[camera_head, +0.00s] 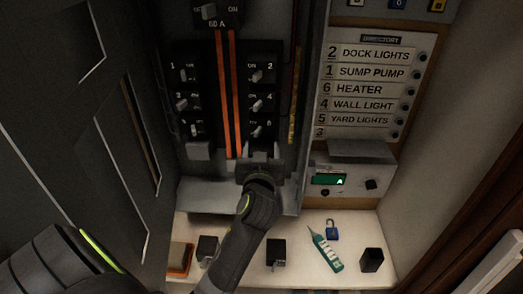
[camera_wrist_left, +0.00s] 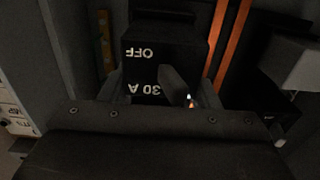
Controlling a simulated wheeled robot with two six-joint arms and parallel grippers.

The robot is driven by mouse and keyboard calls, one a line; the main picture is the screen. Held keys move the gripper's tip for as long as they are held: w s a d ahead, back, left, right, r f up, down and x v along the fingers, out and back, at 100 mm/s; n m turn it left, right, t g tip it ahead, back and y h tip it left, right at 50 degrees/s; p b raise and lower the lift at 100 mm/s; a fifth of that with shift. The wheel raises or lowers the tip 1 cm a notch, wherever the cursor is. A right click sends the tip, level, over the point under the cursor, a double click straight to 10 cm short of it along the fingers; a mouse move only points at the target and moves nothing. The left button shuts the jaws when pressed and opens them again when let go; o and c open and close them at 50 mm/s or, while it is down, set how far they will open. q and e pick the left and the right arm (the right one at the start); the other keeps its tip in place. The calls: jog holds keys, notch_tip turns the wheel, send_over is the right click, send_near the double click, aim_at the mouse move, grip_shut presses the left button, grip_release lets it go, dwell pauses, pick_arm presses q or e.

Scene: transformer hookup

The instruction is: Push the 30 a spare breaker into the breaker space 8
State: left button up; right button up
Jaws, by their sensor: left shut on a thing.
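The 30 A spare breaker (camera_wrist_left: 150,52) is a black block lettered "OFF" and "30 A", upside down in the left wrist view. My left gripper (camera_wrist_left: 163,92) is shut on it, a finger on each side, with the dark toggle showing between them. In the head view my left gripper (camera_head: 262,168) is at the foot of the panel's right column, under the lowest numbered breaker (camera_head: 262,131). Breaker space 8 is hidden there behind the gripper and breaker. I cannot tell how deep the breaker sits. My right gripper is not in view.
Orange bars (camera_head: 231,90) run between the breaker columns. A grey block (camera_head: 199,151) juts out below the left column. The shelf (camera_head: 305,265) holds black blocks (camera_head: 276,251), a green tool (camera_head: 326,252) and a blue padlock (camera_head: 332,232). An open door (camera_head: 75,110) stands left.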

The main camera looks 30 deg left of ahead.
aim_at(263, 142)
pick_arm(q)
jog(key=shift+x, duration=1.35)
jog(key=shift+w+a+r, duration=0.1)
jog(key=shift+w, duration=0.05)
jog(key=o, duration=1)
jog(key=shift+o, duration=0.5)
jog(key=shift+a, duration=0.1)
jog(key=shift+w, duration=0.1)
jog(key=shift+v, duration=2.65)
